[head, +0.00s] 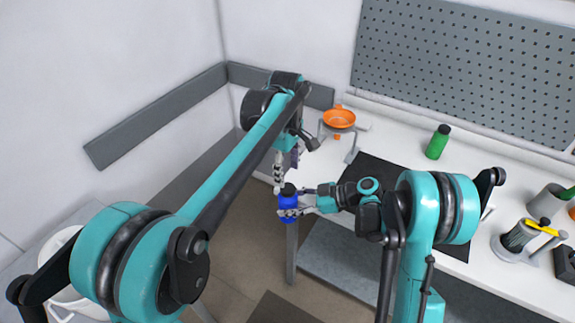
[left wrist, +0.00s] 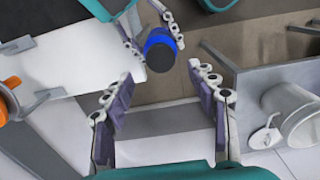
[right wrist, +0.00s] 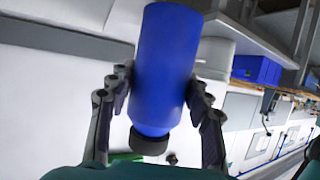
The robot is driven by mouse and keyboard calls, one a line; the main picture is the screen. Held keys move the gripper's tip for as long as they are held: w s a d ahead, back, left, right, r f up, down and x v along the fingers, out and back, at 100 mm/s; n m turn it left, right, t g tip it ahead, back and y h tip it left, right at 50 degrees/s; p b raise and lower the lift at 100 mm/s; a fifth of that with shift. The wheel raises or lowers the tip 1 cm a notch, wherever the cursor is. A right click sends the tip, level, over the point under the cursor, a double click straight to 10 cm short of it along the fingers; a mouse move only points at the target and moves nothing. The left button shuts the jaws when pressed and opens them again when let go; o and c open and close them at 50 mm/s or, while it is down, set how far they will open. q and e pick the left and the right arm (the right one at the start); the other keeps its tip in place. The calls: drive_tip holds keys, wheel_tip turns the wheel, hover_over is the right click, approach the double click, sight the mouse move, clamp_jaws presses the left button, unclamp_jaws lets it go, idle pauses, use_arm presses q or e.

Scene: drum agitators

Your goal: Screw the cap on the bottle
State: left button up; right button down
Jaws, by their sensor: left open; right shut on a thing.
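A blue bottle (head: 288,206) is held upright in the air in front of the table by my right gripper (head: 296,212), which is shut around its body. A black cap (head: 288,188) sits on the bottle's top; how tightly it is screwed I cannot tell. In the right wrist view the bottle (right wrist: 165,65) lies between both fingers, with the cap (right wrist: 148,143) at its near end. My left gripper (head: 284,168) is open and empty just above the cap. In the left wrist view the cap (left wrist: 160,57) shows beyond the open fingers, apart from them.
The white table (head: 370,135) stands behind and to the right, with a dark mat (head: 385,170). On it are an orange bowl on a stand (head: 339,118), a green bottle (head: 438,142) and a tool holder (head: 518,238). Open floor lies below the held bottle.

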sight(288, 188)
use_arm(q)
drive_tip(key=shift+f, duration=3.2)
drive_tip(key=c, duration=1.2)
drive_tip(key=m, duration=0.6)
drive_tip(key=shift+c, duration=0.2)
drive_tip(key=m, duration=1.8)
drive_tip(key=o, duration=1.3)
drive_tip(key=shift+o, duration=0.2)
